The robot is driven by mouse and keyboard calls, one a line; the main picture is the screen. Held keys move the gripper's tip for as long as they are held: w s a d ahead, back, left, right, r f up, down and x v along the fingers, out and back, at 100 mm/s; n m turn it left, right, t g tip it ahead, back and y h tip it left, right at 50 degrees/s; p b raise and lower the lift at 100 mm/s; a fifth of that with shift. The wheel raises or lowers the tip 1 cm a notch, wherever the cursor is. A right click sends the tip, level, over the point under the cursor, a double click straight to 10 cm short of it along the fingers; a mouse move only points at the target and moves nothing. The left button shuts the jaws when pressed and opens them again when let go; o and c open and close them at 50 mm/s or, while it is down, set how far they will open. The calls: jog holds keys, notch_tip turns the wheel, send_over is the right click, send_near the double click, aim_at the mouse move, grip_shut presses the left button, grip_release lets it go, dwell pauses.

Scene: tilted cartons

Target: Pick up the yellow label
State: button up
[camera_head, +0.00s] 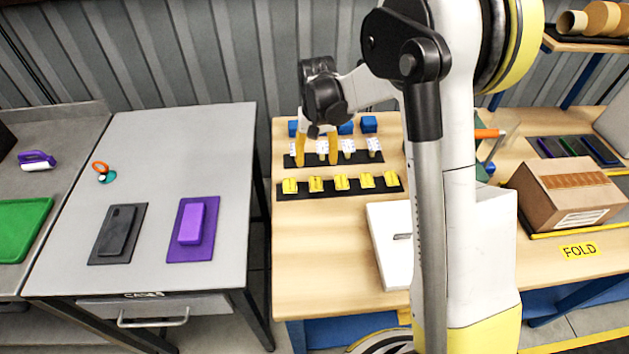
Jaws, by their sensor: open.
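A front row of several small yellow pieces stands on a black strip (331,195) on the wooden table; one yellow piece (340,183) is near its middle. They look like the yellow labels, but are too small to read. A flat yellow label reading FOLD (579,251) lies on the right-hand table, in front of a carton. My gripper (317,160) is open, its yellow fingers pointing down over the row of white pieces (348,148) behind the yellow ones. The fingers partly hide that row, and I cannot tell whether they touch it.
Blue blocks (369,124) stand behind the white row. A white box (388,243) is on the wooden table's right, partly behind my arm. A brown carton (568,193) sits farther right. The wooden table's front left is bare. A grey table (150,150) holds purple and dark items.

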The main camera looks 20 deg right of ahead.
jog(key=b, duration=0.2)
send_over(316, 183)
jog(key=f, duration=0.5)
jog(key=shift+s+a, duration=0.1)
jog(key=shift+s, duration=0.25)
jog(key=shift+w+f+b, duration=0.15)
jog(key=shift+f+b, duration=0.35)
jog(key=shift+f, duration=0.75)
jog(key=shift+w+f+b, duration=0.15)
jog(key=shift+f+b, duration=0.3)
jog(key=shift+f, duration=0.75)
jog(key=shift+f+b, duration=0.25)
jog(key=shift+b, duration=0.05)
jog(key=c, duration=0.8)
